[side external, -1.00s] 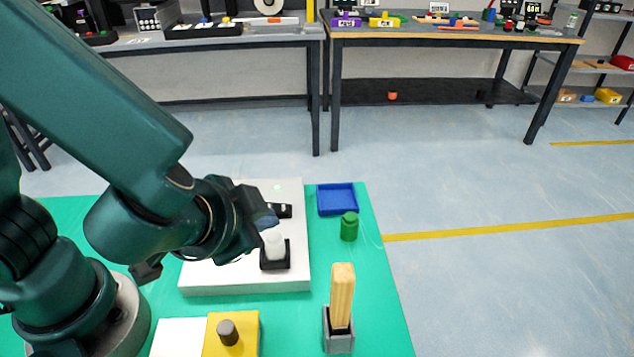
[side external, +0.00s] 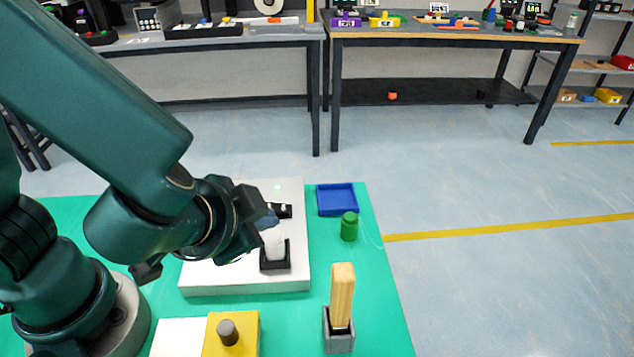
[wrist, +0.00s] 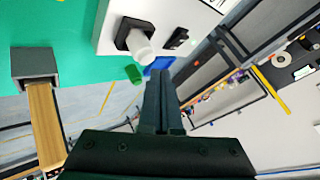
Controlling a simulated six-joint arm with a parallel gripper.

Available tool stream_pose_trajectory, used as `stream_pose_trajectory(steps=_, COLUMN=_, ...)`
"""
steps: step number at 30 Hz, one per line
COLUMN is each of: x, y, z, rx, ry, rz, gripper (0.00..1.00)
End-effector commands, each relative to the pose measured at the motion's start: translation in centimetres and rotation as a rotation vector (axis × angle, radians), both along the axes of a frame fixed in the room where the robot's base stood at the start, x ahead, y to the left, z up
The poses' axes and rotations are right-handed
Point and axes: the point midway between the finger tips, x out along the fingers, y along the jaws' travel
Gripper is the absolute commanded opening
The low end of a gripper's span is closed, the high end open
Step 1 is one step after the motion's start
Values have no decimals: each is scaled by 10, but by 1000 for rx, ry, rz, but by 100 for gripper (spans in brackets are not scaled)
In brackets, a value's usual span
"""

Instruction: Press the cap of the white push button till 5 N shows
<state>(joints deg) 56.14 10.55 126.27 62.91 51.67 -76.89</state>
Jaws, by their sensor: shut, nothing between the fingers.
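The white push button (side external: 274,245) stands upright in a black square base (side external: 275,262) on a white panel (side external: 230,277). It also shows in the wrist view (wrist: 141,46), just above and left of my fingertips. My gripper (side external: 268,220) is shut and empty. A small green light (side external: 277,187) shows near the back of the panel. A small black part (side external: 284,210) sits behind the button. I cannot read any force value.
A blue tray (side external: 337,200) and a green cylinder (side external: 349,227) are right of the panel. A wooden block (side external: 342,292) stands in a grey holder (side external: 339,338) at the front. A yellow block (side external: 245,330) with a grey knob (side external: 228,332) is at front left.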

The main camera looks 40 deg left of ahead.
Motion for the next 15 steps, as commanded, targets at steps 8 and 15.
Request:
stream_pose_trajectory(steps=8, x=0, y=0, z=-4, rx=2, ry=1, rz=0, gripper=0)
stream_pose_trajectory(steps=15, x=0, y=0, z=-9, rx=1, ry=1, rz=0, gripper=0)
